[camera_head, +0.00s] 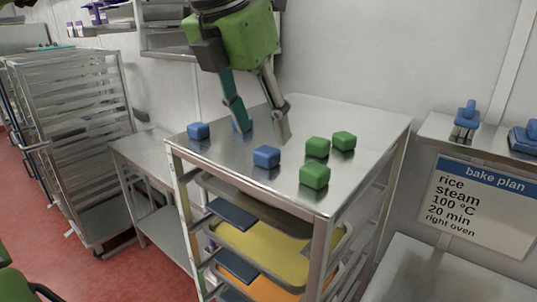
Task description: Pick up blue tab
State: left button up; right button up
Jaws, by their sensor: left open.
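Several blue tabs are on the steel top of a rack trolley. One blue tab (198,131) lies at the left edge, and another blue tab (266,157) is near the middle front. A third blue tab (246,124) is partly hidden behind a finger of my left gripper (261,124). My left gripper points down over the back of the top with its fingers spread and nothing visibly held between them. Whether its fingertips touch the surface is hard to tell. My right gripper is not in view.
Green blocks (317,147) sit right of the blue tabs on the steel top (372,122). Trays (262,252) fill the trolley below. A tall rack (75,130) stands at left. A bake plan sign (474,205) hangs at right. The top's back right is clear.

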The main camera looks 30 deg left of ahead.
aim_at(266, 150)
pick_arm(q)
jog(key=shift+w+f, duration=0.1)
jog(key=shift+f, duration=0.1)
jog(key=x, duration=0.1)
jog(key=p+x, duration=0.1)
jog(key=x, duration=0.1)
jog(key=p+x, duration=0.1)
jog(key=shift+a+f, duration=0.2)
jog(key=shift+a, duration=0.15)
jog(key=shift+w+f, duration=0.2)
jog(key=shift+f, duration=0.05)
jog(key=shift+s+d, duration=0.1)
jog(key=shift+s, duration=0.05)
jog(key=c, duration=0.4)
jog(key=shift+r, duration=0.1)
jog(key=c, duration=0.8)
